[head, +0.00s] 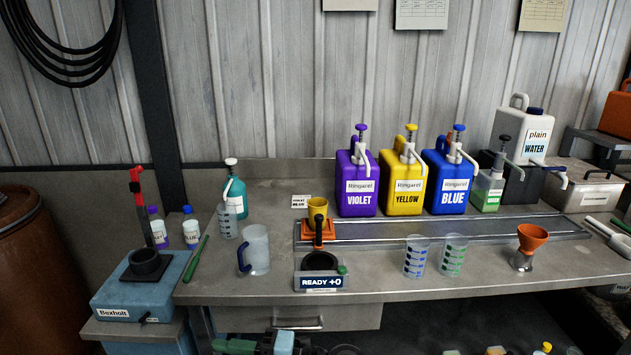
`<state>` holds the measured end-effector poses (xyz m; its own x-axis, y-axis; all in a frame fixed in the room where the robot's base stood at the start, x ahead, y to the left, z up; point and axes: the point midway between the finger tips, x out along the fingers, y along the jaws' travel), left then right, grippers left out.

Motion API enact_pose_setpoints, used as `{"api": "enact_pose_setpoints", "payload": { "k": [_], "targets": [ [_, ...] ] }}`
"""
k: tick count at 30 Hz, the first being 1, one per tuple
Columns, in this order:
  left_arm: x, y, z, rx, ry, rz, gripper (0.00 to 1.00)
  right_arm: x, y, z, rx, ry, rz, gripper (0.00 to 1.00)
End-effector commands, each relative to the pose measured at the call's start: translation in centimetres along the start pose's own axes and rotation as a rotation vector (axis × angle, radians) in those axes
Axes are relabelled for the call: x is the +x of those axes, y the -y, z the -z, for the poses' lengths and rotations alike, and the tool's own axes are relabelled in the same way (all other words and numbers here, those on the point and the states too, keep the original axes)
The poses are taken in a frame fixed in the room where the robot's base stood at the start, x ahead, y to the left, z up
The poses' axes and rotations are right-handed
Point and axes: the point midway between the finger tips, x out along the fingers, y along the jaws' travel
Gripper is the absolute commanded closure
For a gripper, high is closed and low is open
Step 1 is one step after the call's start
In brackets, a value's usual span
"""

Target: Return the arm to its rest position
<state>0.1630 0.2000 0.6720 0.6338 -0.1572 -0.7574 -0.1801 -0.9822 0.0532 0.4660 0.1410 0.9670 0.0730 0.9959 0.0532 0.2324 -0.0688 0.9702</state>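Neither of my grippers nor arms can be made out in the head view. The workbench (390,288) carries the violet jug (353,190), the yellow jug (402,190) and the blue jug (447,190), each with a pump on top. A yellow cup (317,209) stands on an orange holder at the rail. In front of it a device with a dark round pan (320,262) shows a "READY +0" display (320,283).
A clear pitcher (257,250), two graduated beakers (415,257) (453,255) and an orange funnel (532,240) stand on the bench. The bench's front strip is mostly clear.

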Motion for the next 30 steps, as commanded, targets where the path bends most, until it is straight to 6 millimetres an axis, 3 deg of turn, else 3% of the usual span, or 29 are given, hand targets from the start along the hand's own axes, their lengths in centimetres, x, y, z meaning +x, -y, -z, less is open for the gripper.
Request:
{"api": "enact_pose_setpoints", "payload": {
  "k": [8, 11, 17, 23, 30],
  "targets": [
    [-0.2, 0.2, 1.2, 0.005, -0.021, 0.003, 0.64, -6.1, 2.2, -0.3, 0.362, 0.280, -0.357, 0.60],
    [-0.3, 0.2, 1.5, 0.007, -0.028, 0.004, 0.64, -9.2, 4.0, -0.6, 0.494, 0.403, -0.454, 0.60],
    [-0.5, 0.3, 2.2, 0.010, -0.040, 0.005, 0.64, -16.4, 9.6, -0.1, 0.761, 0.673, -0.596, 0.60],
    [-0.6, 0.4, 2.9, 0.012, -0.052, 0.007, 0.64, -24.0, 16.6, 3.0, 1.028, 0.952, -0.668, 0.60],
    [-0.7, 0.5, 3.7, 0.015, -0.067, 0.009, 0.64, -32.4, 24.7, 10.6, 1.339, 1.268, -0.674, 0.60]
  ]
}}
